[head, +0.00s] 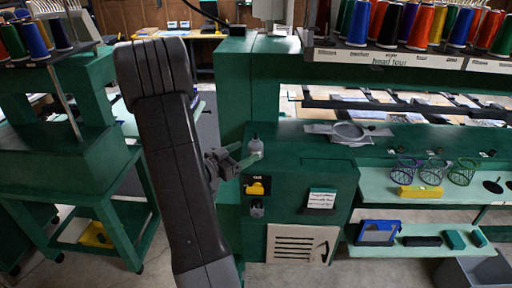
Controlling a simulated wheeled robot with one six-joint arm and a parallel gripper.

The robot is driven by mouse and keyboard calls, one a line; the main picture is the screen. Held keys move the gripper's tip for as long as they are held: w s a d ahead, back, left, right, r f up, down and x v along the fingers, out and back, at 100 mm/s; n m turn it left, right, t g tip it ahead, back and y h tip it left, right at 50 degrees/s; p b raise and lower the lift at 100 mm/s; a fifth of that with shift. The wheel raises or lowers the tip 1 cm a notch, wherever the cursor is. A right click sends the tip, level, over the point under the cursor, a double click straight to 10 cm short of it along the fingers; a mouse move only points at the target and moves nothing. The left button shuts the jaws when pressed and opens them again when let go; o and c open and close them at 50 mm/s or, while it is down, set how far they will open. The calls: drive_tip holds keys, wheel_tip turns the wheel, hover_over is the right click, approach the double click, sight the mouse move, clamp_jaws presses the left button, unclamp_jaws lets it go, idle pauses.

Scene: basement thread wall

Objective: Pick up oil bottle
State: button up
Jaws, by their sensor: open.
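A small grey bottle with a dark top, which looks like the oil bottle (256,145), stands upright on the front left edge of the green machine's top. My gripper (246,154) is open, with its fingers at the left of the bottle. One fingertip overlaps the bottle's lower part in the head view. I cannot tell whether a finger touches the bottle or whether it is between the fingers. My dark arm hides what lies to the left.
A grey hoop frame (348,131) lies on the machine top to the right. A yellow switch (257,187) is on the cabinet front below the bottle. Thread cones (392,22) stand on a rack above right. Wire cups (434,170) sit on a lower shelf.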

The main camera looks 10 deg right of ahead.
sight(250, 149)
drive_tip(key=p+x, duration=0.2)
drive_tip(key=x, duration=0.3)
drive_tip(key=shift+w+d+r, duration=0.1)
drive_tip(key=shift+d+r, duration=0.05)
drive_tip(key=shift+d, duration=0.15)
drive_tip(key=c, duration=1.1)
